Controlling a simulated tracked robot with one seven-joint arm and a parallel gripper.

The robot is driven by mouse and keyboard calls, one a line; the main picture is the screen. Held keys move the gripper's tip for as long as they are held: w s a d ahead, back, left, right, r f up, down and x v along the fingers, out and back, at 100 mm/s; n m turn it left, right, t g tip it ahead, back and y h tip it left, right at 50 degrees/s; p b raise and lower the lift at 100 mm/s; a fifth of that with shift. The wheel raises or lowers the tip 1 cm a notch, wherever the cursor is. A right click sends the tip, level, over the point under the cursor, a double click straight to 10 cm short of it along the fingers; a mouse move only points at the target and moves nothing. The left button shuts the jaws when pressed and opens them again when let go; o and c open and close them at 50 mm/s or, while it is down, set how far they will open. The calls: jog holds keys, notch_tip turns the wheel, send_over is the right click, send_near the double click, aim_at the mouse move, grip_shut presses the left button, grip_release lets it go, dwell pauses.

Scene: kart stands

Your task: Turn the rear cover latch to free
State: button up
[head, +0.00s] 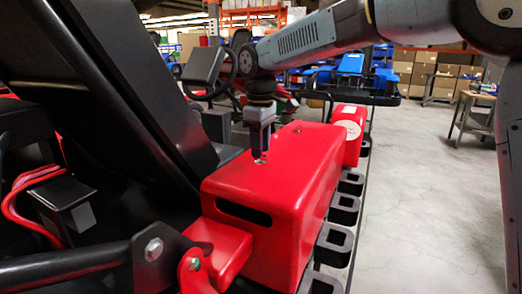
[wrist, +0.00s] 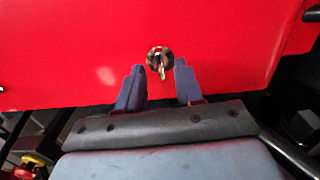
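The red rear cover (head: 275,175) is a box-shaped cover on the kart, and its red top fills much of the wrist view (wrist: 110,45). A small metal latch (wrist: 159,61) sits on the cover's top, with a round dark base and a thin light tab. In the head view the latch (head: 260,160) shows just below my gripper (head: 260,152). In the wrist view my gripper (wrist: 160,80) is open, with one finger to each side of the latch and a gap between fingers and latch. A second metal fastener (head: 298,130) shows farther along the cover's top.
A black seat back (head: 110,80) rises left of the cover. Black bumper loops (head: 343,208) run along the right side. A smaller red box (head: 350,125) stands behind the cover. The concrete floor (head: 420,200) to the right is clear.

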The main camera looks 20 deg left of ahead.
notch_tip(320, 180, up, 12)
dwell(0.4)
dwell(0.5)
